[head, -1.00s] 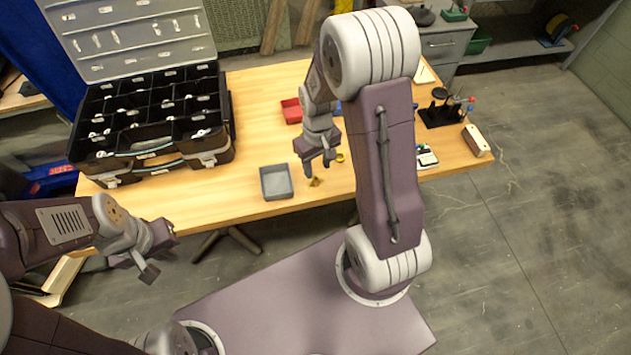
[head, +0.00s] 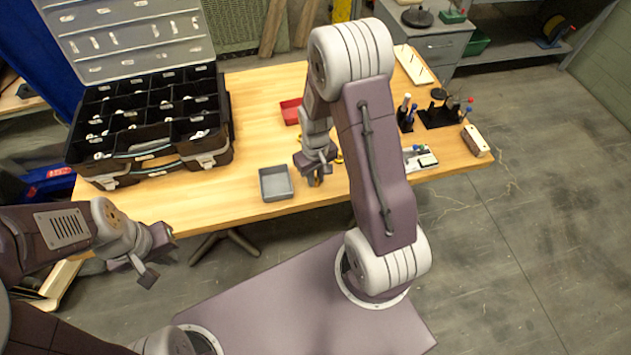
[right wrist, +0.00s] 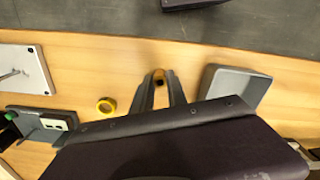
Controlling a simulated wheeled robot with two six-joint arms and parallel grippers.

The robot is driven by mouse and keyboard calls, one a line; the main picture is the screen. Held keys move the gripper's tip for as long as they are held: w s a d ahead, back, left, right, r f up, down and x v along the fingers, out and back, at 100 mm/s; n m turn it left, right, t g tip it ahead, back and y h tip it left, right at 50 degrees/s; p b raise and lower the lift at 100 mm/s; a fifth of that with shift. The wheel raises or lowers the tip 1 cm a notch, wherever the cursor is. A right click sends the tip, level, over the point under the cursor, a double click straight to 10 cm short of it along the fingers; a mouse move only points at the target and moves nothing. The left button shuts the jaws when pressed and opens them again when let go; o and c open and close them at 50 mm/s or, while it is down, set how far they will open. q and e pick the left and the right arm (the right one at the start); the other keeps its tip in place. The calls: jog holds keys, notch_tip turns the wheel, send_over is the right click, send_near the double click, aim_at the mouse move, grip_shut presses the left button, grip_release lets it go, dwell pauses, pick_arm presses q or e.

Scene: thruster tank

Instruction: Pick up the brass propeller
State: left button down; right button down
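A small brass piece, which looks like the brass propeller (right wrist: 158,76), lies on the wooden table between the fingertips of my right gripper in the right wrist view. My right gripper (head: 316,178) is low over the table's near edge, right of the grey tray. Its fingers (right wrist: 159,88) look apart, one on each side of the brass piece; the fingers partly hide it, and contact cannot be made out. My left gripper (head: 145,262) hangs away from the table at the lower left, with its fingers apart and empty.
A yellow ring (right wrist: 106,106) lies beside the right gripper. The grey tray (head: 276,184) is close on its other side. A red bin (head: 291,111), black organizer case (head: 150,125), tool stand (head: 440,116) and white-and-grey device (head: 420,158) share the table. Bare wood lies left of the tray.

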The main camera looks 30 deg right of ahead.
jog(key=shift+r, duration=0.55)
notch_tip(320, 180, up, 3)
jog(key=shift+w+r+p, duration=0.1)
jog(key=shift+p, duration=0.3)
jog(key=w+d+r, duration=0.3)
jog(key=d+r, duration=0.3)
jog(key=d, duration=0.5)
jog(key=shift+w+r+p, duration=0.35)
jog(key=shift+w, duration=0.05)
